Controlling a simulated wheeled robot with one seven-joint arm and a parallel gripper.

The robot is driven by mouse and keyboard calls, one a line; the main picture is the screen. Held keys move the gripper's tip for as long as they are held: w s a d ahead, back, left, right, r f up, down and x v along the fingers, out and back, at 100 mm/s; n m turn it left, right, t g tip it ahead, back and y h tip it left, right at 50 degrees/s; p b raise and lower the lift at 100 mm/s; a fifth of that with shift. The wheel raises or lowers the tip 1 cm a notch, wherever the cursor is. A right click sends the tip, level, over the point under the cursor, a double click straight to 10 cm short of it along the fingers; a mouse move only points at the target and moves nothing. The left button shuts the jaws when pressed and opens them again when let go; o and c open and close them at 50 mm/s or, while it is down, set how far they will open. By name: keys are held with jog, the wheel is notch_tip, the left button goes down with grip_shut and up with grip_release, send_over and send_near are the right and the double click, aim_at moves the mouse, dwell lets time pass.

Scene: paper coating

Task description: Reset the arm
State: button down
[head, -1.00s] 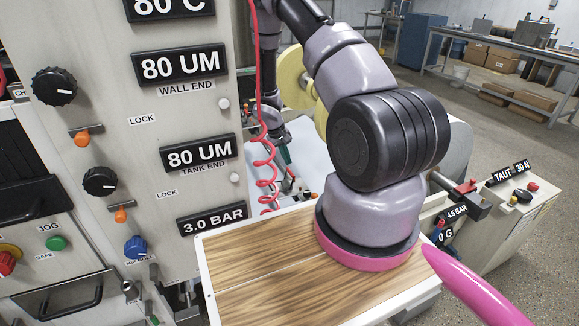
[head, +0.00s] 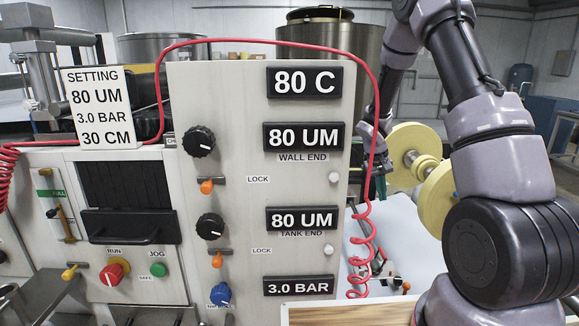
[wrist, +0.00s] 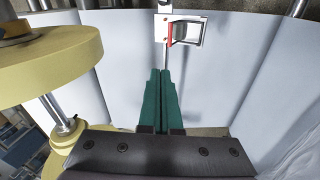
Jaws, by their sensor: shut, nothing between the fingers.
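My gripper (wrist: 160,100) shows in the wrist view with its two green fingers pressed together and nothing between them. It hangs above the white paper web (wrist: 120,50), apart from it as far as I can tell. In the head view my arm comes down the right side. My gripper (head: 380,188) is small there, beside the panel's right edge and left of the yellow rolls, partly hidden by the red hose.
The control panel (head: 240,150) carries displays, knobs and levers. A red coiled hose (head: 361,238) hangs at its right edge. Yellow rolls (head: 438,200) stand close to my arm. A setting card (head: 99,110) stands at left. In the wrist view a small red-edged bracket (wrist: 185,30) is ahead.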

jog(key=s+a+r+m+t+y, duration=0.15)
jog(key=s+r, duration=0.35)
jog(key=r, duration=0.7)
jog(key=s+a+r+m+t+y, duration=0.1)
jog(key=s+a+r, duration=0.1)
jog(key=s+r, duration=0.65)
jog(key=s+a+r+t+y, duration=0.2)
jog(key=s+a+r+t, duration=0.2)
jog(key=s+r, duration=0.9)
jog(key=shift+s+a+m, duration=0.35)
jog(key=shift+s+a, duration=0.35)
jog(key=shift+s, duration=0.1)
jog(key=shift+r+y, duration=0.1)
jog(key=shift+y, duration=0.15)
